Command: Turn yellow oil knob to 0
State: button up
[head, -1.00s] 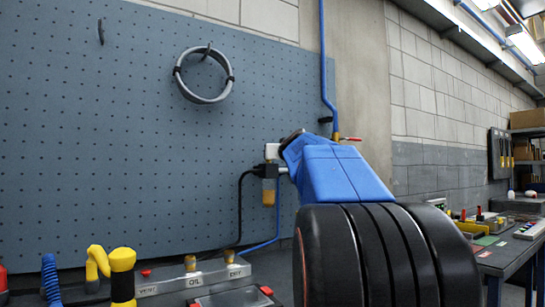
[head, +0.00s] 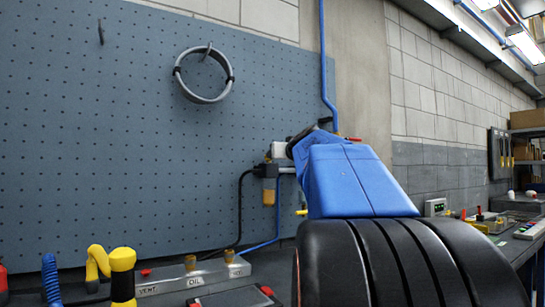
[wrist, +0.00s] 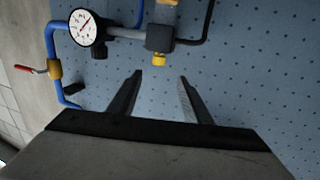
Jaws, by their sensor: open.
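A small yellow knob (wrist: 159,60) sticks out of a dark block (wrist: 160,38) on the wall air unit in the wrist view. No number on the knob can be read. My gripper (wrist: 160,77) is open and empty. Its two fingers point toward the unit, and the knob appears just beyond the gap between the fingertips. I cannot tell the exact distance. In the head view the air unit (head: 267,171), with an amber bowl (head: 268,194), hangs left of my blue arm link. My fingers are not visible there.
A white dial gauge (wrist: 87,27) and a blue pipe (wrist: 53,50) with a red-handled valve (wrist: 27,68) sit beside the unit. A pegboard (head: 130,150) lies behind. On the bench below stands a metal manifold (head: 165,286) labelled VENT, OIL and more, with brass fittings.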

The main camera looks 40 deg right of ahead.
jog(key=d+n+t+y, duration=0.2)
jog(key=d+n+y, duration=0.4)
jog(key=d+y, duration=0.35)
jog(key=shift+y, duration=0.25)
jog(key=w, duration=0.6)
jog(key=w+a, duration=0.1)
jog(key=w, duration=0.5)
jog(key=w+a, duration=0.1)
jog(key=w, duration=0.5)
jog(key=shift+f, duration=0.1)
jog(key=c, duration=1.1)
